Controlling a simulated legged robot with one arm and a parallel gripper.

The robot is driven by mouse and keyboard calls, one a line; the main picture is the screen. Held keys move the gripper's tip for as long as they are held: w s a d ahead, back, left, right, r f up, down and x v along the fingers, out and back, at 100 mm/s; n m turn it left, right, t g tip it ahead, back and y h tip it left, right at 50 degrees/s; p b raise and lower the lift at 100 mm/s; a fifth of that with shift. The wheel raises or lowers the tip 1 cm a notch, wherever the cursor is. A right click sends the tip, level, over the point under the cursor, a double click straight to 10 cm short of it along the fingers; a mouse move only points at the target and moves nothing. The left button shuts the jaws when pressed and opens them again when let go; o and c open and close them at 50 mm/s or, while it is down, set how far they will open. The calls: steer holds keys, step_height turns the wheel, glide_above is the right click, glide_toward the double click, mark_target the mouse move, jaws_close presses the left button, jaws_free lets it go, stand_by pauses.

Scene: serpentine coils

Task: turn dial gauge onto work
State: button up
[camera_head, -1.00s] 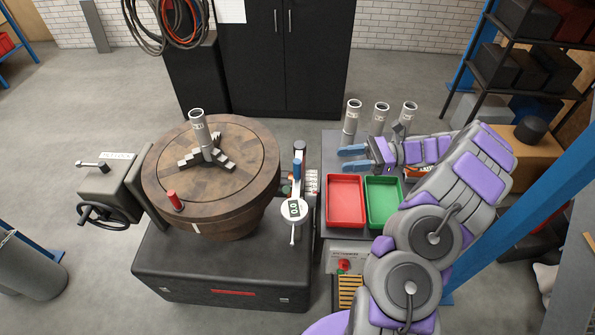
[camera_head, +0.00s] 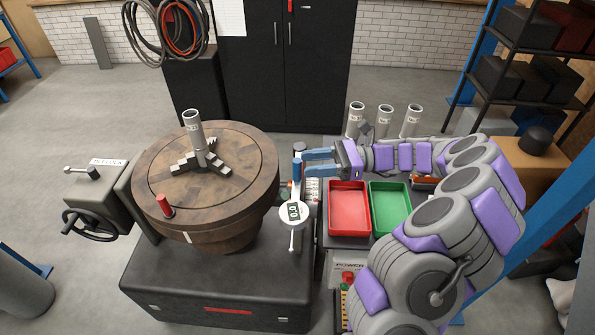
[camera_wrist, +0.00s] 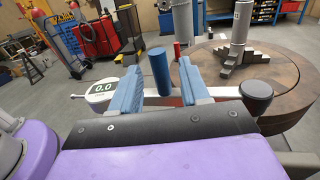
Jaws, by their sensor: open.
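The dial gauge (camera_head: 293,214), a round white display reading 0.0, hangs on a pale arm beside the rotary table. It shows at the left of the wrist view (camera_wrist: 101,88). A blue upright handle (camera_head: 297,169) stands on that arm. The work, a grey tube (camera_head: 195,133), stands upright in the chuck at the table's middle, apart from the gauge. My gripper (camera_head: 305,164) is open at the blue handle. In the wrist view, the handle (camera_wrist: 160,72) stands between the two blue fingers, with a gap visible on each side.
The brown rotary table (camera_head: 235,195) carries a small red cylinder (camera_head: 164,206). A red tray (camera_head: 346,208) and a green tray (camera_head: 390,206) lie below my forearm. Several grey tubes (camera_head: 384,120) stand behind it. A black knob (camera_wrist: 257,90) ends the gauge arm.

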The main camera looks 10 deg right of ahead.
mark_target(297, 164)
steer(key=shift+w+a+b, duration=0.15)
steer(key=shift+a+b, duration=0.25)
steer(key=shift+a, duration=0.65)
steer(key=shift+w+a+b, duration=0.1)
steer(key=shift+a+b, duration=0.3)
steer(key=shift+a, duration=0.65)
jaws_close()
